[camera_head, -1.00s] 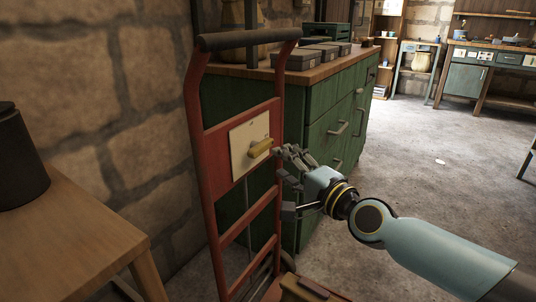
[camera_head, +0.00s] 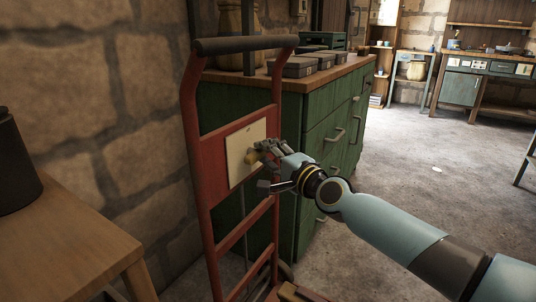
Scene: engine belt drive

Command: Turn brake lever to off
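The plate is fixed to the red hand truck (camera_head: 213,160). My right gripper (camera_head: 262,168) comes in from the right, its fingers spread apart at the lever. My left gripper is not in view.
A green cabinet (camera_head: 315,135) with a wooden top stands right behind the hand truck, with grey boxes on it. A wooden table (camera_head: 60,235) with a dark cylinder (camera_head: 17,165) is at the left.

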